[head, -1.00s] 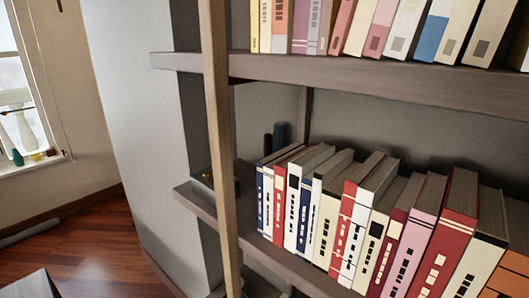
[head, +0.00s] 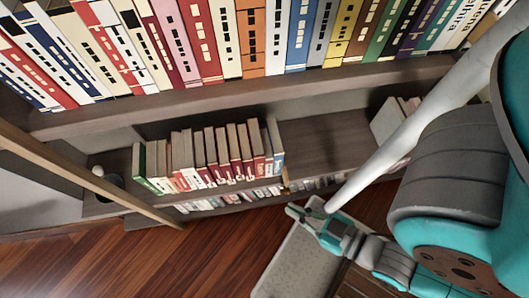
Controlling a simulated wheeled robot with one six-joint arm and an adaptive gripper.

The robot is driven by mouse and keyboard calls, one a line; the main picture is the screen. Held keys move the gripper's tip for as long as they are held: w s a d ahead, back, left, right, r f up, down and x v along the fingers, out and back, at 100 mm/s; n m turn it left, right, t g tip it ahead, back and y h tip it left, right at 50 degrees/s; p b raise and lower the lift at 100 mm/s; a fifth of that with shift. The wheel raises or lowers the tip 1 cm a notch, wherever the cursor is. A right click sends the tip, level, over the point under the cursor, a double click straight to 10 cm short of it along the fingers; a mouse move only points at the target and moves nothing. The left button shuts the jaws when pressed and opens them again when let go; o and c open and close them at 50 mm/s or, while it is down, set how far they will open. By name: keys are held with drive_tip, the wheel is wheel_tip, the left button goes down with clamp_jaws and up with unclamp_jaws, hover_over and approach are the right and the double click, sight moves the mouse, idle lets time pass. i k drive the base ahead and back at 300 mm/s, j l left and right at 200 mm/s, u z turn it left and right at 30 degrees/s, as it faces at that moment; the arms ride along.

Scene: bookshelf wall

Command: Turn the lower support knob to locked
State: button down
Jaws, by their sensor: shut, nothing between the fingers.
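A wooden rail (head: 75,172) crosses the left side at a slant, in front of the shelves. It may be part of a ladder, but I cannot tell. My gripper (head: 297,212) is low in the middle of the picture, with its fingers pointing up and left toward the lower shelves. It is shut and holds nothing. No object shows touching it.
An upper shelf (head: 300,90) is packed with upright books. A lower shelf (head: 320,150) holds a row of books (head: 208,155), with bare board to their right. A dark round object (head: 115,180) sits at the left. Open wooden floor (head: 200,255) lies below.

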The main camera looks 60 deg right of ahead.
sight(284, 190)
drive_tip(key=k+j+z, duration=0.65)
drive_tip(key=k+j, duration=0.2)
drive_tip(key=k+j+z, duration=0.35)
drive_tip(key=k, duration=0.2)
drive_tip(key=l, duration=0.1)
